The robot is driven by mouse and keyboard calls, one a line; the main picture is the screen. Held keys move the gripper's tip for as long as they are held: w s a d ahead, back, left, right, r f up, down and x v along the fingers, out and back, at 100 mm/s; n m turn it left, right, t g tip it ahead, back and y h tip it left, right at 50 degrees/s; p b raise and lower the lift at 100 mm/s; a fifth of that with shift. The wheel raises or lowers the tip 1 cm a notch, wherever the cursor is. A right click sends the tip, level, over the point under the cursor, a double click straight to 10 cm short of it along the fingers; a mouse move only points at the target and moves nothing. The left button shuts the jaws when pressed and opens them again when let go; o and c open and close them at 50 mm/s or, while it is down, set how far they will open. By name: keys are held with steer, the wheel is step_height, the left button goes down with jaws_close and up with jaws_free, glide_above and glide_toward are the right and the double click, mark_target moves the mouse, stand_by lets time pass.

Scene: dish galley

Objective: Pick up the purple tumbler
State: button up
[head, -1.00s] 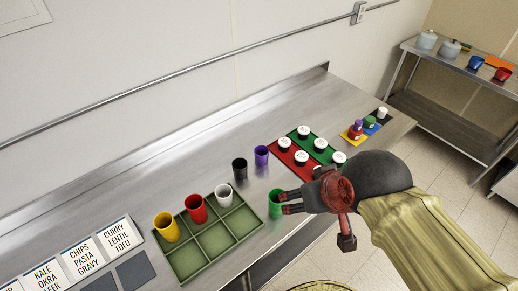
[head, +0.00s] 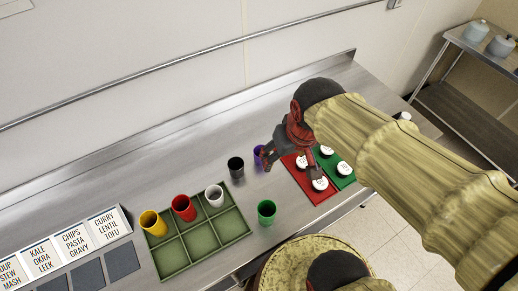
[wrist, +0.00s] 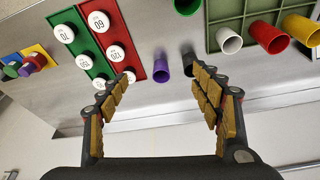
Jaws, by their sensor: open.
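The purple tumbler (head: 258,152) stands on the steel counter in the head view, partly hidden behind my gripper (head: 289,161). In the wrist view the purple tumbler (wrist: 161,70) stands between and beyond the two open fingers of my gripper (wrist: 165,92). My gripper is open and empty, and no finger appears to touch the tumbler. A black tumbler (head: 236,166) stands just left of the purple one in the head view. In the wrist view the black tumbler (wrist: 188,64) is close to the right finger.
A green tray (head: 205,238) holds yellow (head: 153,223), red (head: 184,208) and white (head: 214,195) tumblers. A green tumbler (head: 266,211) stands near the counter's front edge. Red (head: 313,190) and green (head: 345,174) mats with several white-topped round items lie right of the purple tumbler.

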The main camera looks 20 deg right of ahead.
steer(key=w+f+g+p, duration=0.3)
steer(key=w+f+p, duration=0.25)
steer(key=w, duration=0.25)
steer(key=p, duration=0.5)
glide_toward(260, 146)
steer(key=s+a+f, duration=0.1)
steer(key=s+f, duration=0.2)
steer(key=f, duration=0.2)
steer(key=shift+n, duration=0.3)
steer(key=shift+w+d+f+p, duration=0.1)
steer(key=shift+f+p, duration=0.05)
steer(key=shift+f, duration=0.9)
steer(key=shift+w+d+f+p, duration=0.1)
steer(key=shift+w+f, duration=0.05)
steer(key=shift+f, duration=0.95)
steer(key=shift+w+d+f+p, duration=0.1)
steer(key=shift+f+p, duration=0.05)
steer(key=shift+f, duration=0.9)
steer(key=shift+c, duration=0.5)
steer(key=c, duration=1.1)
steer(key=shift+c, duration=0.4)
